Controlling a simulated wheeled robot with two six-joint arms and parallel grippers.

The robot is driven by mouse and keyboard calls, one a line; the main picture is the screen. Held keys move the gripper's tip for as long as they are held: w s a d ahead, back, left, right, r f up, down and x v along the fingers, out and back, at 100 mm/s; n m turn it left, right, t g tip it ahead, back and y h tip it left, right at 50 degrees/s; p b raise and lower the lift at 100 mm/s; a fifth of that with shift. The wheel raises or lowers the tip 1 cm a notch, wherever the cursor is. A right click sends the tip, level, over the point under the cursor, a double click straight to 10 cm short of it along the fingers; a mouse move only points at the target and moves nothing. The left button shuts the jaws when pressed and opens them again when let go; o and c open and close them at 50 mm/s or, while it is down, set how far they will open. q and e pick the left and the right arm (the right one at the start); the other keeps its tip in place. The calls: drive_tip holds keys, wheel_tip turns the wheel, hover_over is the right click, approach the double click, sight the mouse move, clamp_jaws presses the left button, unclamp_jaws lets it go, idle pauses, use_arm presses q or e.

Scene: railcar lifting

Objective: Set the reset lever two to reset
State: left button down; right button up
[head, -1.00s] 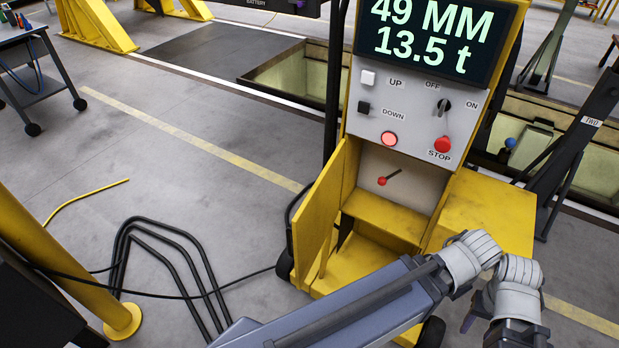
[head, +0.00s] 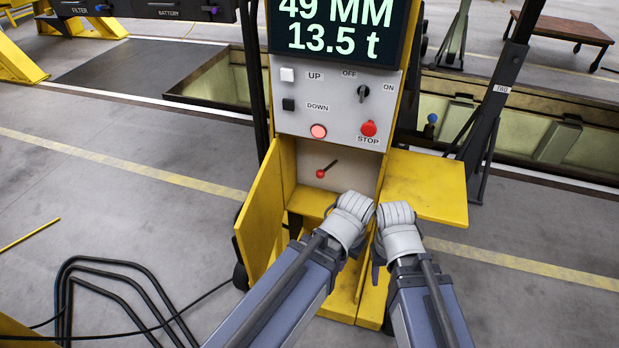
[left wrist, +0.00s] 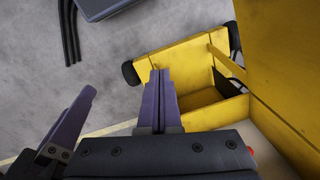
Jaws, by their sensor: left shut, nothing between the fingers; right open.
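A short lever with a red knob (head: 321,173) sticks out in the open bay under the console's button panel. Another lever with a blue knob (head: 432,118) stands beyond the console, by a black stand (head: 497,100) whose label appears to read TWO. I cannot tell which lever is reset lever two. My right gripper (head: 378,270) is below its grey wrist, in front of the yellow cabinet, apart from both knobs. My left gripper's fingers are hidden in the head view; in the left wrist view the left gripper (left wrist: 160,80) is shut and empty, over the yellow cabinet.
The console panel (head: 335,115) has UP and DOWN buttons, a lit red button, an OFF/ON switch and a red STOP button. A yellow door (head: 262,215) stands open at left. A yellow shelf (head: 428,185) juts right. Black hoses (head: 100,275) lie on the floor at left.

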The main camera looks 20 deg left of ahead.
use_arm(q)
drive_tip(key=w+d+f+n+t+h+b, duration=0.2)
drive_tip(key=w+f+n+t+h+b, duration=0.15)
drive_tip(key=w+f+b, duration=0.55)
drive_tip(key=n+t+y+b, duration=0.5)
drive_tip(key=n+t+b, duration=1)
drive_tip(key=n+b, duration=0.4)
approach(328, 168)
drive_tip(key=s+a, duration=0.5)
drive_tip(key=a, duration=0.3)
drive_tip(key=shift+w+a+r, duration=0.1)
drive_tip(key=shift+a+r, duration=0.1)
drive_tip(key=shift+r, duration=0.15)
drive_tip(key=w+d, duration=0.2)
drive_tip(key=w, duration=0.7)
drive_tip(key=shift+d, duration=0.3)
drive_tip(key=shift+d+g+y, duration=0.1)
drive_tip(key=shift+g+y, duration=0.15)
